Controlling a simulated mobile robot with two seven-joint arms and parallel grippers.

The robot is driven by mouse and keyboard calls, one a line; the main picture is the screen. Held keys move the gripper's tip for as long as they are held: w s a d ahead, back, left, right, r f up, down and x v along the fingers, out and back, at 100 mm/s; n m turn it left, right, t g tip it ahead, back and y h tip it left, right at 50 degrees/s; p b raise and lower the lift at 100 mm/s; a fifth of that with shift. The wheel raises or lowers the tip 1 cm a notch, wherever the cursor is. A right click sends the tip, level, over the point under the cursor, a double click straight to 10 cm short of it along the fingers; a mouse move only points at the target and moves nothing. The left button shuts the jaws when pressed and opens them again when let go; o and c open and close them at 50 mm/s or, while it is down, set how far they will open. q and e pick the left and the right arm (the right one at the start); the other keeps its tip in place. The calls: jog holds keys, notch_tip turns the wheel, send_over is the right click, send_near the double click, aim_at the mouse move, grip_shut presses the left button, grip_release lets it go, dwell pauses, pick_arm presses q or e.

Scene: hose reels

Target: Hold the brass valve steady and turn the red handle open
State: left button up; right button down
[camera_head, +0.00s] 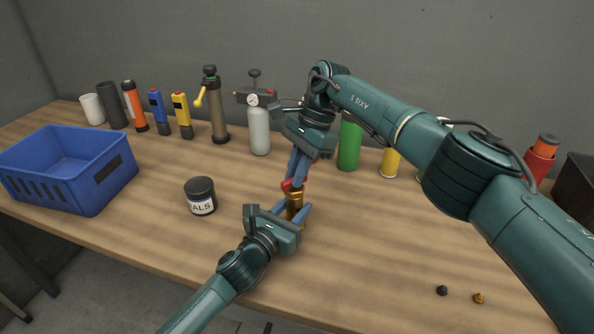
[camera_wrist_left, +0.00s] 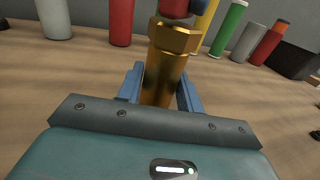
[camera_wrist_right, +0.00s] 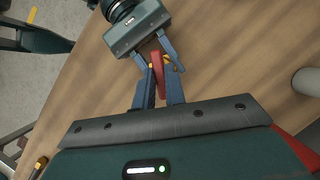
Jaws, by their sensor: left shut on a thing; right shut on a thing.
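The brass valve (camera_head: 294,205) stands upright on the wooden table near the middle of the head view. In the left wrist view its gold body (camera_wrist_left: 165,65) rises between two blue fingers. My left gripper (camera_head: 296,212) is shut on the valve body from the front. The red handle (camera_head: 287,185) sits on top of the valve; it shows as a red bar in the right wrist view (camera_wrist_right: 157,72). My right gripper (camera_head: 294,180) reaches down from above and is shut on the handle. The fingers hide part of both valve and handle.
A black-lidded jar (camera_head: 200,196) stands left of the valve, and a blue crate (camera_head: 68,165) at the far left. Bottles, including a grey sprayer bottle (camera_head: 259,130) and green cylinder (camera_head: 349,146), line the back. Small black (camera_head: 442,290) and brass (camera_head: 479,298) parts lie front right.

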jog(key=shift+n, duration=0.3)
dwell(0.4)
jog(key=c, duration=1.4)
grip_release()
jog(key=shift+c, duration=0.2)
notch_tip(320, 180, up, 10)
jog(key=shift+o, duration=0.4)
